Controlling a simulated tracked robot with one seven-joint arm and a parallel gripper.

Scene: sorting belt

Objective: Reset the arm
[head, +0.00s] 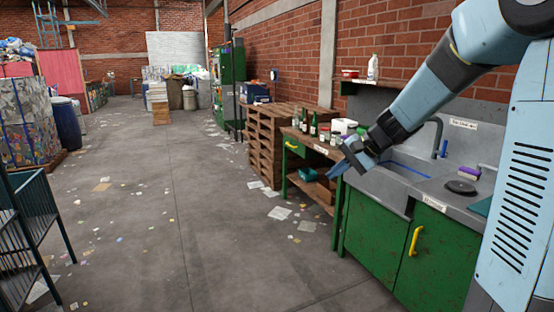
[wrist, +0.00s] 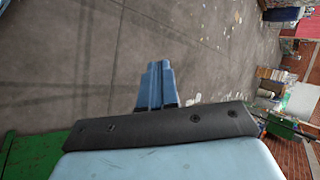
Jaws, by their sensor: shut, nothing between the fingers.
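My arm reaches in from the right in the head view, light blue with dark joints. My gripper (head: 340,168) is at its lower end, in front of the sink's left edge and well above the floor. In the wrist view my gripper (wrist: 158,68) shows its two blue fingers side by side and shut, with nothing held. Behind them is bare concrete floor.
A green sink cabinet (head: 385,232) with a grey basin stands at the right. Left of it are a workbench with bottles (head: 313,125) and stacked pallets (head: 268,140). A blue metal cage (head: 38,205) stands at left. The littered floor (head: 190,210) is mostly free.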

